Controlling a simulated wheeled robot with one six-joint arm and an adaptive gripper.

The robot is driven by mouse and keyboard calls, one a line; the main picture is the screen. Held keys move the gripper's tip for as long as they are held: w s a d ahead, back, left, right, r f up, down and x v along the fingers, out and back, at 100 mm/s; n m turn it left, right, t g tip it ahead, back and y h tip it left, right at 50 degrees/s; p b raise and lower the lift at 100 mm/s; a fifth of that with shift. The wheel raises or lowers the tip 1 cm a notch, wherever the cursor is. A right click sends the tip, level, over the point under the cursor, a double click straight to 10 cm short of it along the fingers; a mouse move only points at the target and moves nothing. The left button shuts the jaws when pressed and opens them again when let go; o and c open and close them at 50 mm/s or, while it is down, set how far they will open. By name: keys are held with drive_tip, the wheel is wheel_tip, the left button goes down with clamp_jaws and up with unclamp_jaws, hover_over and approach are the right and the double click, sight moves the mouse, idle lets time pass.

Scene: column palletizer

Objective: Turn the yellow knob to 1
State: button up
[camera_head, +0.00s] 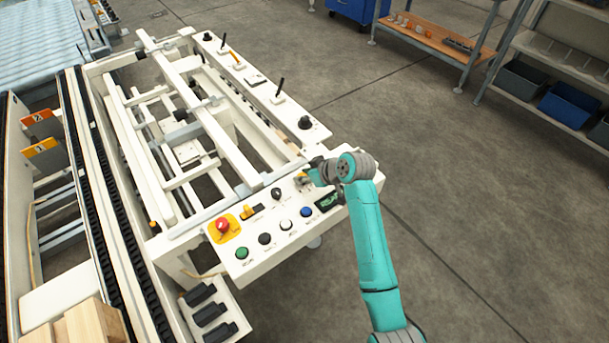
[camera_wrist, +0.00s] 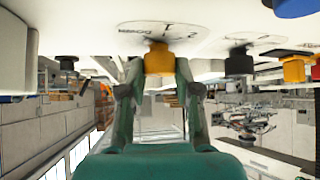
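The yellow knob (camera_wrist: 159,60) sticks out of a white panel at the top centre of the wrist view. Its round label carries a mark that looks like 1 and small print, seen upside down; the knob's exact setting is hard to read. My gripper (camera_wrist: 159,72) has one finger on each side of the knob, close against it, and appears shut on it. In the head view my gripper (camera_head: 310,177) is at the upper right of the white control panel (camera_head: 262,262), mostly covering the knob (camera_head: 300,180).
The panel also has a red emergency stop (camera_head: 222,225), a black knob (camera_head: 276,194), and green (camera_head: 242,253), black (camera_head: 264,239), white (camera_head: 286,224) and blue (camera_head: 306,211) buttons. Open floor (camera_head: 480,210) is to the right.

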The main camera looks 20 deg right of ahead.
clamp_jaws()
drive_tip(key=shift+a+m, duration=0.1)
drive_tip(key=shift+m, duration=0.2)
drive_tip(key=m+t+h, duration=0.1)
drive_tip(key=m+h, duration=0.1)
drive_tip(key=shift+s+a+m, duration=0.1)
drive_tip(key=shift+a+m, duration=0.05)
drive_tip(key=shift+m, duration=0.25)
drive_tip(key=m+h, duration=0.4)
drive_tip(key=m, duration=0.1)
drive_tip(key=shift+a+h, duration=0.1)
drive_tip(key=shift+h, duration=0.2)
drive_tip(key=shift+m, duration=0.3)
drive_tip(key=o, duration=1)
unclamp_jaws()
